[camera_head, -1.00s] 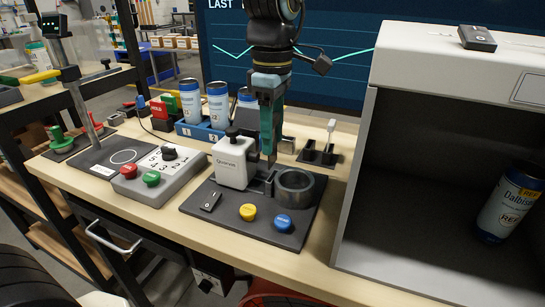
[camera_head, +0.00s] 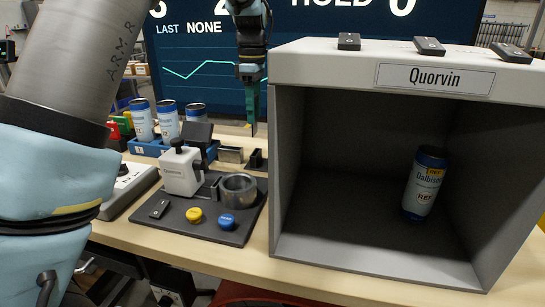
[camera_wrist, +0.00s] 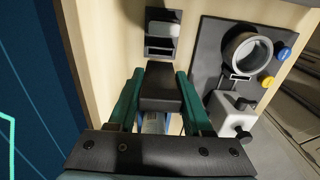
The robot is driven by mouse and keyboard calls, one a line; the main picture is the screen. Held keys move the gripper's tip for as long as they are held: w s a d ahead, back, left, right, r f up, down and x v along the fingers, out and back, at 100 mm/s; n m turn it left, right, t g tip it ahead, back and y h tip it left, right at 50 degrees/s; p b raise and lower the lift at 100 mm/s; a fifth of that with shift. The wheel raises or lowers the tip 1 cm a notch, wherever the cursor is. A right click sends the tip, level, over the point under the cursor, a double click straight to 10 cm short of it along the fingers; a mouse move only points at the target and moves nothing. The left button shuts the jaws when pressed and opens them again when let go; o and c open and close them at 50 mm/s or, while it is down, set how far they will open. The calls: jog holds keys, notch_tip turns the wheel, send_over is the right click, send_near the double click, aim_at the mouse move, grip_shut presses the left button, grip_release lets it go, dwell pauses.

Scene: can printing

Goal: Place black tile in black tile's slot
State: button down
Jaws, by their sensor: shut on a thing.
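My gripper (camera_wrist: 160,108) is shut on a dark block, the black tile (camera_wrist: 160,88), which sits between the two teal fingers in the wrist view. The holder is partly hidden in the head view. I cannot tell which slot is the black tile's.
A dark plate carries a white press (camera_head: 181,172), a grey ring (camera_head: 238,190), a yellow button (camera_head: 194,215) and a blue button (camera_head: 226,221). Several cans (camera_head: 142,120) stand in a blue rack. A large grey booth (camera_head: 380,75) holds a can (camera_head: 424,183). Bare table lies beside the holder.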

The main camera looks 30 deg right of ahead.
aim_at(256, 125)
notch_tip(256, 125, down, 4)
jog(key=shift+s+d+f+p, duration=0.1)
jog(key=shift+s+f+p, duration=0.05)
jog(key=shift+p, duration=0.2)
jog(key=shift+f+p, duration=0.35)
jog(key=shift+f, duration=1.8)
jog(key=shift+f, duration=0.1)
jog(key=shift+c, duration=1.7)
grip_release()
notch_tip(256, 125, up, 12)
jog(key=shift+r+b, duration=0.15)
jog(key=shift+b, duration=0.6)
